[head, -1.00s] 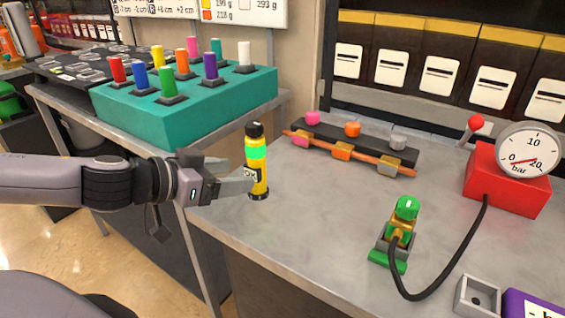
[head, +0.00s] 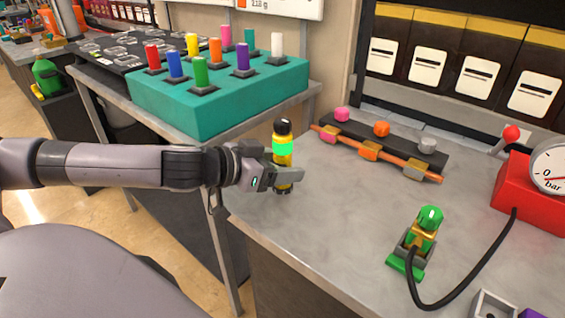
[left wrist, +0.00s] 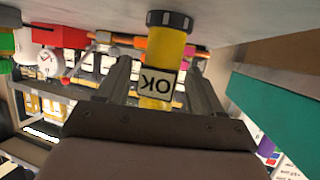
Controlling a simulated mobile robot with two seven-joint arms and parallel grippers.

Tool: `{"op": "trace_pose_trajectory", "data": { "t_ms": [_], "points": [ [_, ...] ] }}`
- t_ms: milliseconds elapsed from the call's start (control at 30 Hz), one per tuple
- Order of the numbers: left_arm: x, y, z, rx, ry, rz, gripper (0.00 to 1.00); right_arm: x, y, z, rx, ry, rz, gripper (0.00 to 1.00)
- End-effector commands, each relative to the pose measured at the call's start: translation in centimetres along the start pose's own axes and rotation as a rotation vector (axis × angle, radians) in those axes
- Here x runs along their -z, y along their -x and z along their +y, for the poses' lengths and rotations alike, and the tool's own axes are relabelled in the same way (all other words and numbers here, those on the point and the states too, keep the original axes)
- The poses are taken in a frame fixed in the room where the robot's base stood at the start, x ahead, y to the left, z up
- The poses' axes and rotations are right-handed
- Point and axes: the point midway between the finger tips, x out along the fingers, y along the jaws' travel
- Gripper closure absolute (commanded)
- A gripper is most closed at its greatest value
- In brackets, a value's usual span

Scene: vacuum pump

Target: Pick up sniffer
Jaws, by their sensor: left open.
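The sniffer (head: 283,147) is an upright yellow cylinder with a black cap, a bright green band and a dark base. It stands at the left edge of the grey bench. My left gripper (head: 287,176) is level with its lower half, one finger passing in front of it. In the left wrist view, which is upside down, the sniffer (left wrist: 172,52) with its "OK" label stands between the two spread fingers of the gripper (left wrist: 163,75). Gaps show on both sides, so the gripper is open around it. My right gripper is not in view.
Behind the sniffer is an orange pipe with valves (head: 370,153). A green-topped fitting (head: 425,228) has a black hose to a red gauge box (head: 522,190). A teal block with coloured pegs (head: 215,105) stands at left. The bench between is clear.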

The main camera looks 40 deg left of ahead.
Motion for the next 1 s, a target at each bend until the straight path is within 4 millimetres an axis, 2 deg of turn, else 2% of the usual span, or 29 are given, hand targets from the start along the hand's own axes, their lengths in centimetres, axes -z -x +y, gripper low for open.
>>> {"op": "trace_pose_trajectory", "data": {
  "t_ms": [200,533,567,733,767,1000],
  "points": [
    [0.1,-1.9,0.0,-0.001,0.0,0.002,0.33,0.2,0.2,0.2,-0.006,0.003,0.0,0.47],
    [0.0,-2.4,0.0,0.0,-0.001,0.0,0.33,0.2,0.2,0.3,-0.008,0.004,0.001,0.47],
    [0.0,-2.4,0.0,0.0,-0.001,0.0,0.4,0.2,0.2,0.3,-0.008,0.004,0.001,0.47],
    [0.0,-2.3,0.0,0.0,-0.001,0.0,0.95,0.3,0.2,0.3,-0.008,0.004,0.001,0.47],
    [0.0,-2.3,0.0,0.0,-0.001,0.0,1.0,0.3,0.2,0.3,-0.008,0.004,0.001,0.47],
    [0.2,-2.3,0.0,-0.001,-0.002,0.003,1.0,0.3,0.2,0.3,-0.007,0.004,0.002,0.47]
  ]
}}
